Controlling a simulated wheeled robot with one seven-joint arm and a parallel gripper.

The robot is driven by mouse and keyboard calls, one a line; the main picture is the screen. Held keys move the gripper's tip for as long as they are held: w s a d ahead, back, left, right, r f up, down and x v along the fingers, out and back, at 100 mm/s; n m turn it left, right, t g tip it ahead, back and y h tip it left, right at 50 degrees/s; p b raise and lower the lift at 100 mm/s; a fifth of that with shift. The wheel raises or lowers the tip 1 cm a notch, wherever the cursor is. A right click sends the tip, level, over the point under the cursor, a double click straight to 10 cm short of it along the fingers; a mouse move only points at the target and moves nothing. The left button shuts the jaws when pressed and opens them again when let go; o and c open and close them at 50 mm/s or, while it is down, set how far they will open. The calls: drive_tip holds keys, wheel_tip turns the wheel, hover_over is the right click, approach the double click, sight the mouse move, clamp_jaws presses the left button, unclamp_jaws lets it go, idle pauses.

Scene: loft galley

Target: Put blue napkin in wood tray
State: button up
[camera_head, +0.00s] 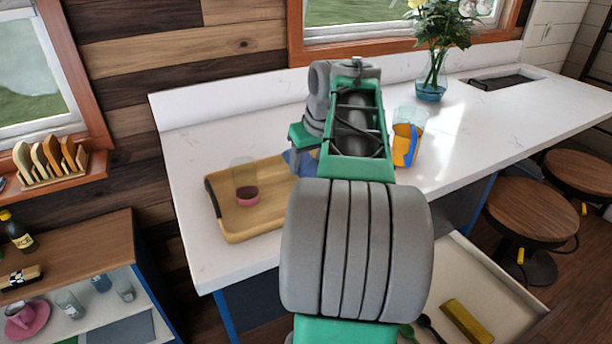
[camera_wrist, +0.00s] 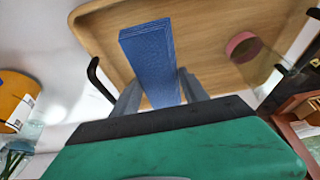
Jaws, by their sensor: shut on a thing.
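A blue napkin (camera_wrist: 150,62), folded into a flat strip, is held in my gripper (camera_wrist: 160,92), which is shut on it, in the wrist view. In the head view a small blue part of the napkin (camera_head: 306,160) shows beside my arm, which hides most of my gripper. The wood tray (camera_head: 264,222) lies on the white counter and has dark handles. In the wrist view the napkin is in front of the tray (camera_wrist: 215,40). I cannot tell whether the napkin touches the tray.
A glass with a pink base (camera_head: 246,185) stands on the tray's left part. A clear container with orange contents (camera_head: 405,140) stands right of my arm. A flower vase (camera_head: 432,82) is farther back. An open drawer (camera_head: 510,322) juts out below the counter.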

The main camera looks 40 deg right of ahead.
sight(308, 166)
drive_tip(key=shift+s+x, duration=0.15)
drive_tip(key=shift+x, duration=0.85)
drive_tip(key=shift+s+x, duration=0.2)
drive_tip(key=shift+x, duration=0.75)
drive_tip(key=shift+f, duration=0.2)
drive_tip(key=shift+f, duration=0.2)
drive_tip(key=o, duration=1.3)
drive_tip(key=shift+r, duration=0.1)
drive_tip(key=shift+o, duration=0.2)
drive_tip(key=shift+a, duration=0.1)
drive_tip(key=shift+r, duration=0.25)
drive_tip(key=p+v, duration=0.2)
drive_tip(key=v, duration=1)
drive_tip(key=shift+s+f, duration=0.1)
